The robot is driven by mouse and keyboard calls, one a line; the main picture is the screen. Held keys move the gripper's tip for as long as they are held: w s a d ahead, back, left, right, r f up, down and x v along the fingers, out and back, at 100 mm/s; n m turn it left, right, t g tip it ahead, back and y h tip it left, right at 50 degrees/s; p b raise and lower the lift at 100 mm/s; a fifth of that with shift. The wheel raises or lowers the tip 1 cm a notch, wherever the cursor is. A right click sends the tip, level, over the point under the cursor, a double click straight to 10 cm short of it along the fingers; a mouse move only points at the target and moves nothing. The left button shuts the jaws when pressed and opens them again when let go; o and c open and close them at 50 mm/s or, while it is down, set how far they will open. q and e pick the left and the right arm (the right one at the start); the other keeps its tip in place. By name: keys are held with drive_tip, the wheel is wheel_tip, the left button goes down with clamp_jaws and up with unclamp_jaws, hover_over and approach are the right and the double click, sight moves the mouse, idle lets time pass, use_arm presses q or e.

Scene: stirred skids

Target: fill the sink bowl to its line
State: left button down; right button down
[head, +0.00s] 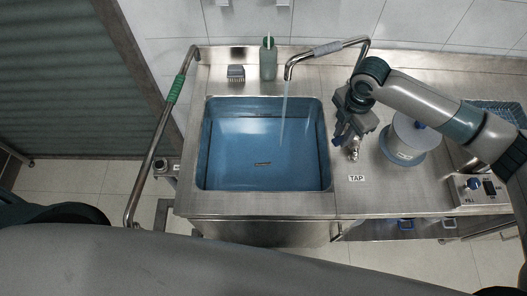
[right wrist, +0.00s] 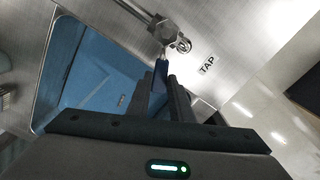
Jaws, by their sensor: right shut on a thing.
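The sink bowl (head: 214,178) is a blue-lined basin set in the steel counter. A thin stream of water (head: 284,115) falls into it from the curved spout (head: 290,70). Water covers the bottom, but I cannot read its level against a line. A small dark mark (head: 263,163) shows low in the bowl. The tap valve (head: 354,152) stands right of the bowl, by the TAP label (head: 357,178). My right gripper (head: 340,138) is shut on the blue tap handle (right wrist: 160,72), seen between its fingers in the right wrist view. My left gripper is out of view.
A green soap bottle (head: 268,60) and a brush (head: 236,73) stand behind the bowl. A white round container (head: 405,140) stands right of the tap, near my right arm. A FILL control box (head: 475,189) sits at far right. A green-gripped rail (head: 176,88) runs left of the bowl.

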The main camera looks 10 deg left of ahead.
drive_tip(key=w+m, duration=0.1)
drive_tip(key=w+a+m, duration=0.1)
drive_tip(key=m, duration=0.1)
drive_tip(key=shift+m, duration=0.3)
drive_tip(key=shift+a, duration=0.1)
idle(0.4)
drive_tip(key=shift+w+a+m, duration=0.15)
drive_tip(key=shift+w+m, duration=0.45)
drive_tip(key=shift+m, duration=0.5)
drive_tip(key=c, duration=2.5)
unclamp_jaws()
drive_tip(key=shift+w+r+m, duration=0.15)
drive_tip(key=shift+w+m, duration=0.05)
drive_tip(key=shift+m, duration=0.3)
drive_tip(key=shift+c, duration=0.2)
